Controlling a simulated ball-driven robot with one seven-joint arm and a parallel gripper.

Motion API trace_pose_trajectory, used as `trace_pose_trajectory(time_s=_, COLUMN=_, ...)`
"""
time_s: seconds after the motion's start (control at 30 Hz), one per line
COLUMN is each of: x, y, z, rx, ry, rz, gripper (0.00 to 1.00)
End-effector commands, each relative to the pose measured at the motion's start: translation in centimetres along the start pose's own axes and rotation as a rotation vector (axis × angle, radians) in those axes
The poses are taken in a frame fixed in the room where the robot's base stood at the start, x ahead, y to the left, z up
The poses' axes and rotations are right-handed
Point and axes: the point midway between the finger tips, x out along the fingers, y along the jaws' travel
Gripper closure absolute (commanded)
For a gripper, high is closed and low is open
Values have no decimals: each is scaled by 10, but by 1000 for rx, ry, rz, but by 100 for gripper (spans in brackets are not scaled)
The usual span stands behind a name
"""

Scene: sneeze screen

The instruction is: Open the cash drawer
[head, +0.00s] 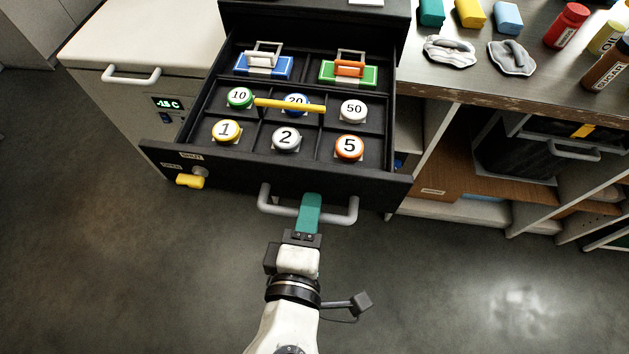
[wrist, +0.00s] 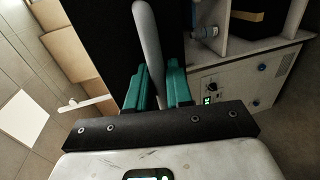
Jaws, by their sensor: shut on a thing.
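The black cash drawer (head: 386,184) is pulled well out towards me in the head view, with its compartments showing. Its grey bar handle (head: 342,216) runs across the front face. My gripper (head: 310,208), with teal fingers, is at the right half of this handle. In the wrist view the handle (wrist: 147,45) passes between the two teal fingers of my gripper (wrist: 157,88), which are shut on it. A yellow key or knob (head: 190,181) is at the left of the drawer front, beside small labels. How far the drawer can travel is not shown.
Inside lie several numbered round tokens, a yellow bar (head: 290,105), and blue (head: 263,66) and green (head: 348,73) clip holders. A white cabinet (head: 110,50) stands left. A counter (head: 480,85) with bottles and open shelves is right. The floor in front is clear.

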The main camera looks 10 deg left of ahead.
Motion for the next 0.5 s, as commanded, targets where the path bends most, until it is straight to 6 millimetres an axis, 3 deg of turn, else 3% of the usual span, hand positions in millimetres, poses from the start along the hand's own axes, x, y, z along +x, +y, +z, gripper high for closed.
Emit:
trace_pose_trajectory(time_s=0.2, x=-15, y=-4, z=0, rx=-1, ry=-1, rz=-3, gripper=100)
trace_pose_trajectory(time_s=0.5, x=-17, y=-5, z=0, rx=-1, ry=-2, rz=-2, gripper=100)
